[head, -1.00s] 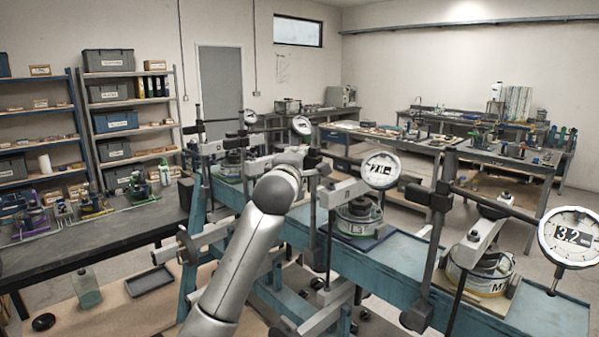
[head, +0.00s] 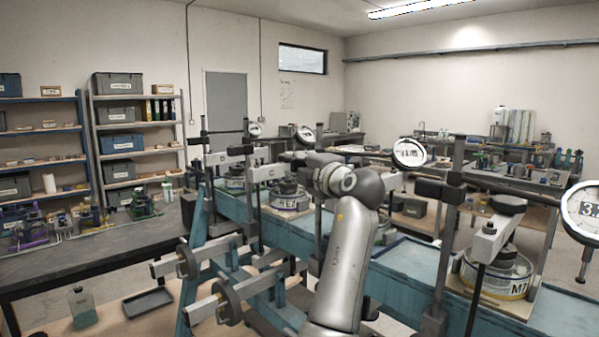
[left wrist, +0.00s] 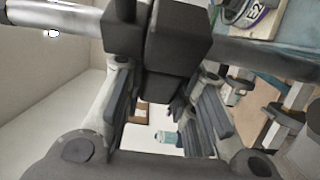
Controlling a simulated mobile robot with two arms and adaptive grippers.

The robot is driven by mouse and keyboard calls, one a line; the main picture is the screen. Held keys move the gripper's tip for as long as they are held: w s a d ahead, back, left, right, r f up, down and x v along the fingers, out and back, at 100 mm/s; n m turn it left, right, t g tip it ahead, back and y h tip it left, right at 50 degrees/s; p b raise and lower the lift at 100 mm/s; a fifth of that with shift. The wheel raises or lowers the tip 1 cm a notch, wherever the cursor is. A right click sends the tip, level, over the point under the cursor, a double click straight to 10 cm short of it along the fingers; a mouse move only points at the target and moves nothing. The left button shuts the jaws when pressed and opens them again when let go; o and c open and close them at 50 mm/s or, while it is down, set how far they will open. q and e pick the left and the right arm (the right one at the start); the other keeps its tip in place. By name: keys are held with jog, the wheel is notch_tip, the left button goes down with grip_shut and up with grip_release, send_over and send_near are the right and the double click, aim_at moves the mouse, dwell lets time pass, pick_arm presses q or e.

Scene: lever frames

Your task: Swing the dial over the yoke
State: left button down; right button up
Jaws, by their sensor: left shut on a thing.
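A round white dial (head: 409,152) stands out to the right of a dark post in the middle of the head view, its face turned partly aside. My left arm comes up in front of that post. Its wrist hides most of the left gripper in the head view. In the left wrist view the left gripper (left wrist: 163,88) has its two fingers around a dark block (left wrist: 178,62), shut on it. A can with a purple-edged label (left wrist: 250,15) is at upper right there. I cannot tell which frame part is the yoke. My right gripper is not in view.
Several lever frames stand along the blue bench (head: 415,268). A nearer frame to the right has a can (head: 497,272) and another dial (head: 582,212). A dark table (head: 90,240) is at left, with shelves (head: 135,130) behind.

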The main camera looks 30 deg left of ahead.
pick_arm(q)
jog(key=shift+s+d+f+n+g+y, duration=0.1)
jog(key=shift+s+d+n+g+y, duration=0.1)
jog(key=shift+n+g+y, duration=0.45)
jog(key=shift+g, duration=0.45)
jog(key=c, duration=1.2)
grip_release()
jog(key=shift+o, duration=0.2)
